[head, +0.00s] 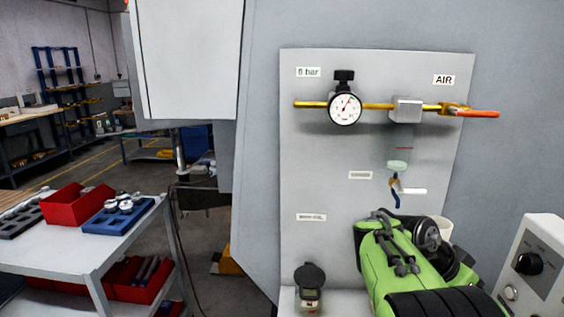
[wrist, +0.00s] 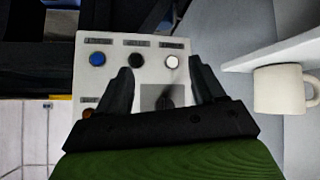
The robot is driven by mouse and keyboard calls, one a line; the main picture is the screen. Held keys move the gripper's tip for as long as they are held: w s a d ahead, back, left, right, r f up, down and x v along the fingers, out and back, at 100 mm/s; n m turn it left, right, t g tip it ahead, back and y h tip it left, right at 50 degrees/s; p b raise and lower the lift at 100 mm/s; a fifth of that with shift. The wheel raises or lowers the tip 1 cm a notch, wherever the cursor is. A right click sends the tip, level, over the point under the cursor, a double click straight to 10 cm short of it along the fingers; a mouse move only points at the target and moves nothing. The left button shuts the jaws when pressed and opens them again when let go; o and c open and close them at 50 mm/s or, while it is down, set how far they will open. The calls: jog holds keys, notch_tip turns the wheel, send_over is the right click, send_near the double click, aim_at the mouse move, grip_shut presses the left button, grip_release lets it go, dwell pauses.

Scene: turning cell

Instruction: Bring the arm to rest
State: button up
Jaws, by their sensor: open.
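My gripper (wrist: 160,68) is open in the wrist view, its two dark fingers apart with nothing between them. Behind the fingers is a pale control panel (wrist: 105,42) with a blue, a black and a white button in a row. I cannot tell whether the fingers touch it. An orange button and a dark knob are partly covered by my gripper. In the head view my green and black arm (head: 410,262) is bent at the lower right, in front of the grey wall board; my fingertips cannot be made out there.
A white mug (head: 445,227) stands behind my arm; a mug also shows in the wrist view (wrist: 279,90). A control box (head: 532,257) is at the right. The board (head: 330,180) carries a pressure gauge (head: 345,107). A trolley (head: 75,252) with trays stands left.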

jog(key=s+a+n+t+y+p, duration=0.2)
jog(key=s+a+n+t+y, duration=0.3)
jog(key=s+a+n+y, duration=0.4)
jog(key=s+a+f+n, duration=0.1)
jog(key=s+a+n, duration=0.5)
jog(key=s+a, duration=0.3)
jog(key=shift+s+a, duration=0.25)
jog(key=shift+a, duration=1.35)
